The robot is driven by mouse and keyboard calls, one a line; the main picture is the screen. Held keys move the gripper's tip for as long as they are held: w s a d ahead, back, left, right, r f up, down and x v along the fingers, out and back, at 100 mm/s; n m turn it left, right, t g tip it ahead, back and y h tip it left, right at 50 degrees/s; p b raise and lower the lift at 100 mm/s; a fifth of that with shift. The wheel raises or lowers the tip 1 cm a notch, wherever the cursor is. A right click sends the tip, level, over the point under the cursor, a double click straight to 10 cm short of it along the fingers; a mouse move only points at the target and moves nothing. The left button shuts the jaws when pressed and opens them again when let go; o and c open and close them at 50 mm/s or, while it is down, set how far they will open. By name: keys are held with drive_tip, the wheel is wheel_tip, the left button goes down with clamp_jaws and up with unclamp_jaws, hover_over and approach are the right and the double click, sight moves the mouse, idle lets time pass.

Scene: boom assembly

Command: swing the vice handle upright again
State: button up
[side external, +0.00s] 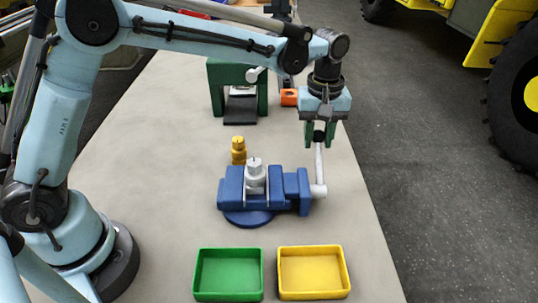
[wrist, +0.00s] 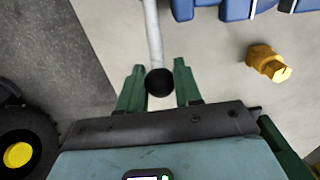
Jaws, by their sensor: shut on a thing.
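The blue vice (side external: 262,190) stands on the bench in the side view, with a silver fitting (side external: 256,178) clamped upright in its jaws. Its pale grey handle (side external: 319,165) rises nearly straight up from the hub at the vice's right end. My gripper (side external: 319,138) points down over the handle's top and is shut on it at the black knob. In the wrist view the rod (wrist: 153,35) runs away from the black knob (wrist: 160,82), which sits between the green fingers (wrist: 158,76). Only part of the vice (wrist: 236,9) shows there.
A brass fitting (side external: 238,150) stands behind the vice. Green (side external: 228,295) and yellow (side external: 313,295) trays sit in front. A green press-like frame (side external: 215,92) and an orange block (side external: 289,97) are behind. The bench's right edge is close beyond the handle.

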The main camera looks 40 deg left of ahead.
drive_tip(key=shift+s+d+r, duration=0.3)
drive_tip(key=shift+s, duration=0.05)
drive_tip(key=o, duration=0.5)
drive_tip(key=shift+o, duration=0.2)
drive_tip(key=shift+w+a+f, duration=0.1)
drive_tip(key=shift+w+a+f, duration=0.15)
drive_tip(key=c, duration=0.5)
drive_tip(key=shift+c, duration=0.2)
